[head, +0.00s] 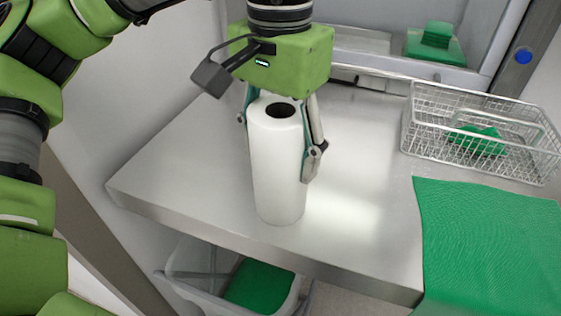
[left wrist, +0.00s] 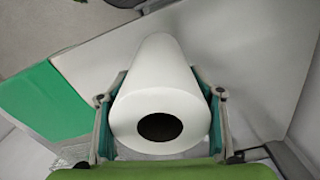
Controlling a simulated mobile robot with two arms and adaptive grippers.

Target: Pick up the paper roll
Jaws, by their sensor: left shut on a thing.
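The white paper roll (head: 277,170) stands upright near the front edge of the metal table, its dark core opening facing up. My left gripper (head: 281,140) comes down from above with one finger on each side of the roll's upper part, and it is shut on the roll. In the left wrist view the roll (left wrist: 157,85) sits between the two fingers of the left gripper (left wrist: 160,115), seen from its open end. Whether the roll's base touches the table is hard to tell. My right gripper is not in view.
A wire basket (head: 408,135) with a green item stands at the back right. A green cloth (head: 490,240) drapes over the table's right side. A white bin (head: 190,285) with green inside is below the front edge. The metal table (head: 370,200) is clear right of the roll.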

